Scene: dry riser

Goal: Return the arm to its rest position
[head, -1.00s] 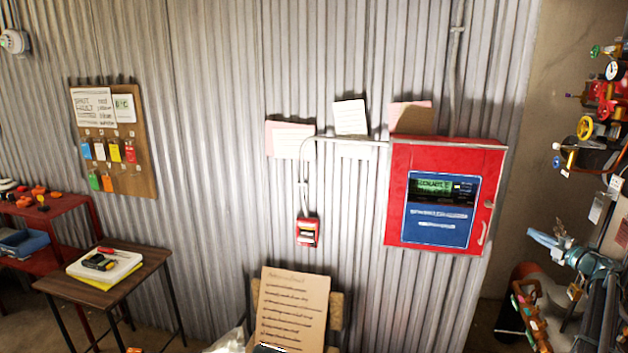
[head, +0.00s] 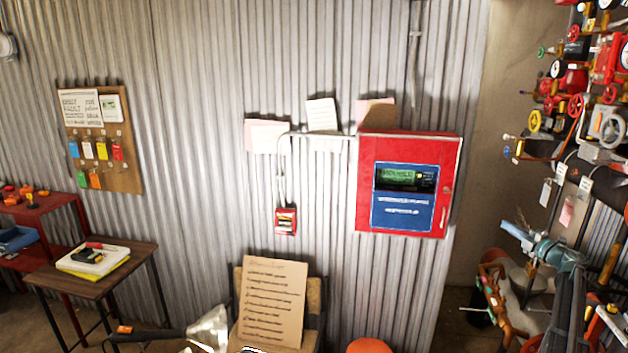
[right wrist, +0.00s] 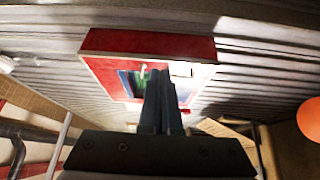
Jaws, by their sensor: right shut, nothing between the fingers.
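My right gripper (head: 255,349) barely shows as a dark tip with a pale edge at the bottom of the head view, in front of the board with writing. In the right wrist view its dark fingers (right wrist: 161,103) are together and empty, pointing toward the red panel (right wrist: 95,62). In the head view that panel (head: 368,185) hangs on the corrugated wall, with a lit screen and a blue face. A gap separates the fingers and the panel, but I cannot tell how wide it is. My left gripper is not in view.
A chair holds the written board (head: 272,300) under the small red wall box (head: 285,221). An orange rounded thing (head: 369,347) is right of it. A small table (head: 105,285) stands left. Pipes and valves (head: 575,105) crowd the right side.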

